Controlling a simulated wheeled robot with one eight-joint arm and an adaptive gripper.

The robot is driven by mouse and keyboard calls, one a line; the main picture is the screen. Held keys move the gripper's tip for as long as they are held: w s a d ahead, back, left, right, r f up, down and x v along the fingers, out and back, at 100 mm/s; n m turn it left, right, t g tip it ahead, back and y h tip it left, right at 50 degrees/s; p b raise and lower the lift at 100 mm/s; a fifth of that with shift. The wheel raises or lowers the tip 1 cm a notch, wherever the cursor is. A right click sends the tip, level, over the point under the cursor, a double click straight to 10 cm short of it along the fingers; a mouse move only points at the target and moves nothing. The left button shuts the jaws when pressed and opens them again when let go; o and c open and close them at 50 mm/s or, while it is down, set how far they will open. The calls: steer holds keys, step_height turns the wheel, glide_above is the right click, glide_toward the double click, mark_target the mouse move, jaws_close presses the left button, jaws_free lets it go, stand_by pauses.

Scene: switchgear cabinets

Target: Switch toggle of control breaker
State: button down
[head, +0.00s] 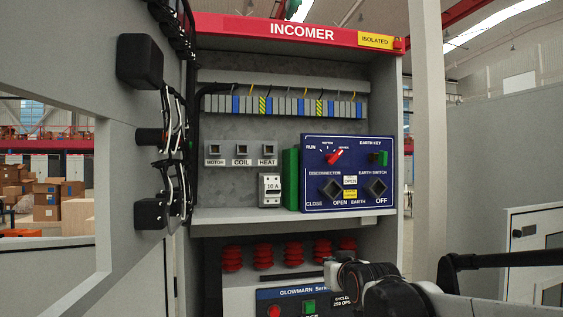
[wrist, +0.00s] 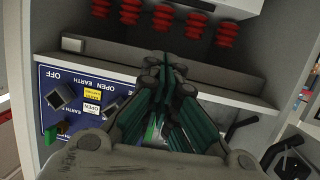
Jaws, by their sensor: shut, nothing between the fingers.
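The small white breaker marked 10 A (head: 270,189) is mounted on the cabinet's grey back plate, below the HEAT switch. A dark toggle slot shows on its front; the toggle's position is too small to tell. My gripper (wrist: 166,72) shows in the wrist view with its dark green-lined fingers together and nothing between them. It points into the cabinet near the shelf edge, beside the blue panel (wrist: 75,125). The breaker cannot be made out in the wrist view. In the head view my arm is at the lower right, below the blue panel (head: 318,196).
Above the breaker are MOTOR, COIL and HEAT switches (head: 241,149). A green block (head: 291,178) stands between breaker and panel. The shelf (head: 290,216) juts out below, with red insulators (head: 293,255) under it. The open door (head: 60,60) with black hinges is at left.

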steer(key=w+a+r+t+y+p, duration=0.1)
steer(key=w+a+r+t+p, duration=0.1)
steer(key=w+a+r+p, duration=0.4)
steer(key=w+a+r+n+t+y+p, duration=0.1)
steer(key=w+a+r+t+y+p, duration=0.1)
steer(key=w+a+r+p, duration=0.5)
steer(key=w+r+t+p, duration=0.1)
steer(key=w+r+p, duration=0.1)
steer(key=w+r, duration=0.3)
steer(key=shift+a+r, duration=0.15)
steer(key=shift+r, duration=0.8)
steer(key=shift+s, duration=0.1)
